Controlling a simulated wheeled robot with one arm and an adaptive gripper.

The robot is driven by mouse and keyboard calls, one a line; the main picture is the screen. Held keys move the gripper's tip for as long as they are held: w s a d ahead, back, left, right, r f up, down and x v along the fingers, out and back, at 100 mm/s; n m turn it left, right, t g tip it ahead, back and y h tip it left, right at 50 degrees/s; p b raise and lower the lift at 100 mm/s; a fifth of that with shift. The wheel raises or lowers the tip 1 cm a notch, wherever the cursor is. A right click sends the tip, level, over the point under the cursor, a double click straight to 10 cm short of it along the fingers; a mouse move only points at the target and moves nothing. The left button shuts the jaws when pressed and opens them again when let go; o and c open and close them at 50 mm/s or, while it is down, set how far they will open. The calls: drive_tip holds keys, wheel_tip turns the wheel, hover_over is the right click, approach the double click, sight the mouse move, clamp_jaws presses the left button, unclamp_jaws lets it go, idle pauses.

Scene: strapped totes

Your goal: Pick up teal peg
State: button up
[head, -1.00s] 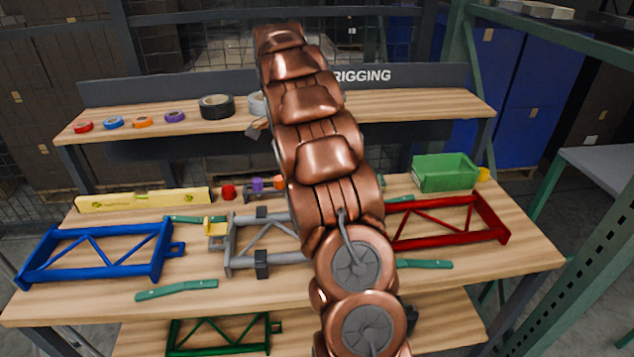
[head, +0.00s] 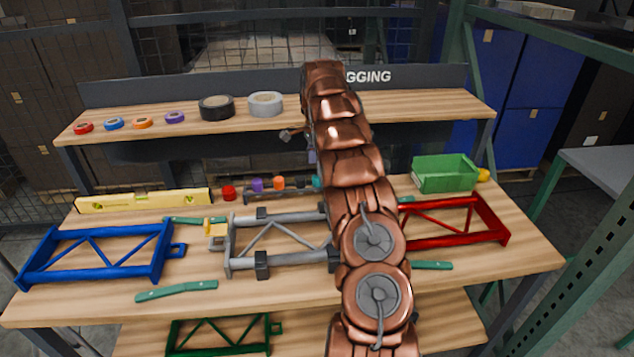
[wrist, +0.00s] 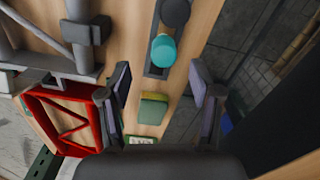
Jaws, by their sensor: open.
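The teal peg (head: 316,182) stands in a dark rail at the back of the workbench, partly hidden by my arm in the head view. In the wrist view the teal peg (wrist: 163,51) shows its rounded top, above the gap between my fingers in the picture. My gripper (wrist: 160,88) is open, with nothing between its fingers and the peg apart from them. In the head view my gripper is mostly hidden behind my arm. The dark rail (wrist: 156,71) runs under the peg, with a dark grey peg (wrist: 175,12) beside it.
A purple peg (head: 257,184), an orange peg (head: 279,182) and a red piece (head: 229,192) are left of the teal peg. A green bin (head: 444,174) is to the right. The grey frame (head: 290,259) and red frame (head: 455,241) lie in front. A shelf (head: 420,105) overhangs behind.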

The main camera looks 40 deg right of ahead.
sight(317, 177)
drive_tip(key=shift+w+d+f+p, duration=0.15)
drive_tip(key=shift+f+p, duration=0.35)
drive_tip(key=shift+f, duration=1)
drive_tip(key=shift+d+f+p, duration=0.1)
drive_tip(key=shift+f+p, duration=0.4)
drive_tip(key=shift+f, duration=0.95)
drive_tip(key=shift+c, duration=0.3)
clamp_jaws()
